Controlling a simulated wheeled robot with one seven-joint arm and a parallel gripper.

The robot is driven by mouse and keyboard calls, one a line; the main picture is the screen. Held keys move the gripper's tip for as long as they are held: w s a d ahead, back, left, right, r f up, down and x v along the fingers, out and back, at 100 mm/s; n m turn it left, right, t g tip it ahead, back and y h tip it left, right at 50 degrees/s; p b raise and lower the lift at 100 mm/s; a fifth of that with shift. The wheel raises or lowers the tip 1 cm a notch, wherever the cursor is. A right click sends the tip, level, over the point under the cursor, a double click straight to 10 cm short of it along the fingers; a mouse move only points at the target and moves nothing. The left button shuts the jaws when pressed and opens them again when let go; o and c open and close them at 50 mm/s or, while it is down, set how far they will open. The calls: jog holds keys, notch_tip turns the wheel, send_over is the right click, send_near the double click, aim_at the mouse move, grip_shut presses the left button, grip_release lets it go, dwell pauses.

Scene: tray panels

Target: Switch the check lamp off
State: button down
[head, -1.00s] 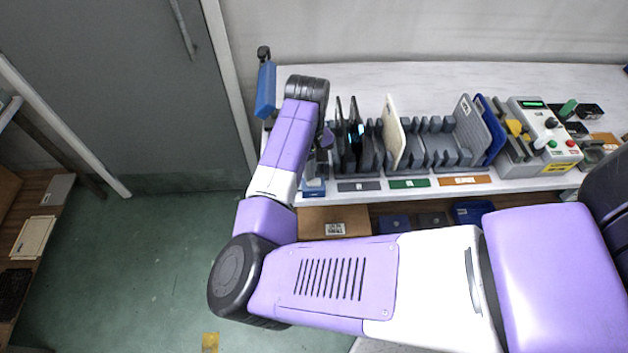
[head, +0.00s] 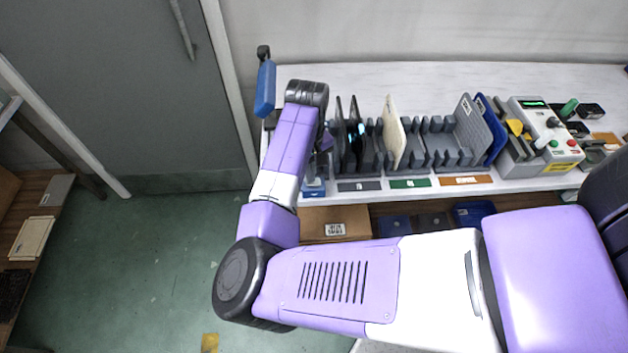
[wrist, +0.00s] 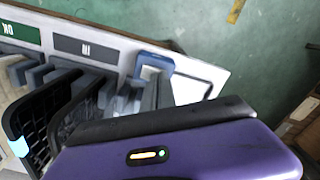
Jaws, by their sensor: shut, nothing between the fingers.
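I cannot tell for sure which thing is the check lamp. A blue upright piece with a black top (head: 265,88) stands at the bench's left end; no lit bulb shows on it. A small blue fitting (head: 313,188) sits at the bench's front left edge, and it also shows in the wrist view (wrist: 152,63). My gripper (wrist: 150,98) is shut and empty, pointing down near this fitting beside the rack's left end; whether they touch is unclear. In the head view my arm mostly hides the gripper.
A control box (head: 545,135) with a green display, knob and buttons stands right. A cardboard box (head: 335,224) is below.

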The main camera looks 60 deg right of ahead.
jog(key=shift+f, duration=0.2)
jog(key=shift+r, duration=0.15)
notch_tip(320, 180, up, 5)
jog(key=p, duration=0.5)
jog(key=shift+r+p, duration=0.45)
jog(key=shift+r, duration=0.45)
jog(key=shift+s, duration=0.1)
